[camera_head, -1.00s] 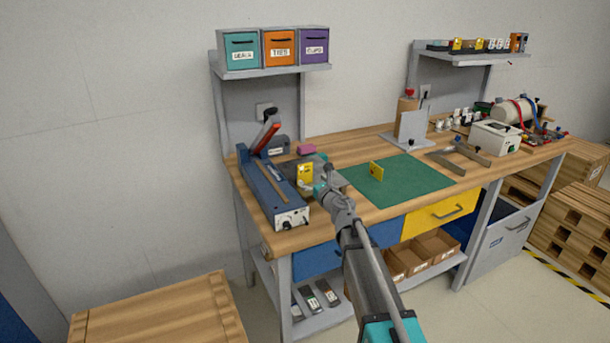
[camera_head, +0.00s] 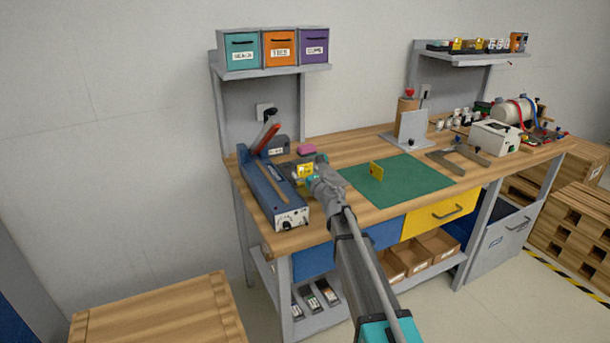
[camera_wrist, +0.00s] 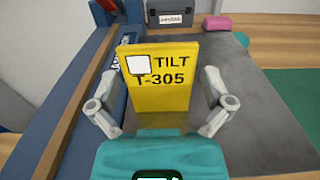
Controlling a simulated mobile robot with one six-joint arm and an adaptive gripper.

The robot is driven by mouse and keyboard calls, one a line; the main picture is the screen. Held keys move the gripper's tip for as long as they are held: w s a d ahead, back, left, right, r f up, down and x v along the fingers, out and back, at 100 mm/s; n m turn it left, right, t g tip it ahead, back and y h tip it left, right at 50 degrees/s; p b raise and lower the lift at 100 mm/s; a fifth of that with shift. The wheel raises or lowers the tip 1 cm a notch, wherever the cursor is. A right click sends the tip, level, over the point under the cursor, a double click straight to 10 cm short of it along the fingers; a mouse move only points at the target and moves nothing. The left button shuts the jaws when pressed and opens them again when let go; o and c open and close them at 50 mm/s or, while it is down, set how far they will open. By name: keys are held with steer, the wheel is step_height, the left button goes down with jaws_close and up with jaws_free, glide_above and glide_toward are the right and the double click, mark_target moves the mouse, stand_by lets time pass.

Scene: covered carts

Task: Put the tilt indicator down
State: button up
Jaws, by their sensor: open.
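The tilt indicator (camera_wrist: 160,82) is a yellow plate marked "TILT T-305" with a white square. In the wrist view it stands upright on a dark grey plate (camera_wrist: 270,115), between the fingers of my gripper (camera_wrist: 157,105). The fingers are spread, with a gap on each side of it. In the head view the tilt indicator (camera_head: 304,170) shows just beyond my gripper (camera_head: 314,172), partly hidden by it. The grey plate is mostly hidden there by my arm.
A blue sealer-like device (camera_head: 268,190) with a raised red-handled lever stands close on the left. A pink block (camera_head: 306,149) and a dark box (camera_head: 277,146) lie behind.

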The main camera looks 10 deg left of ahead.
steer(key=shift+w, duration=0.1)
stand_by(0.5)
steer(key=c, duration=0.7)
steer(key=shift+a+r, duration=0.1)
steer(key=shift+r, duration=0.05)
steer(key=shift+r+p, duration=1)
steer(key=shift+p, duration=0.1)
steer(key=s+d+r+p, duration=0.1)
steer(key=s+r+p, duration=0.2)
steer(key=s, duration=0.1)
steer(key=s+d+r+p, duration=0.2)
steer(key=s+r+p, duration=0.2)
steer(key=s, duration=0.1)
steer(key=s+d+r+p, duration=0.1)
steer(key=s+r+p, duration=0.2)
steer(key=s, duration=0.1)
steer(key=shift+s+d+r+p, duration=0.15)
steer(key=shift+d+r+p, duration=0.1)
steer(key=shift+r+p, duration=0.15)
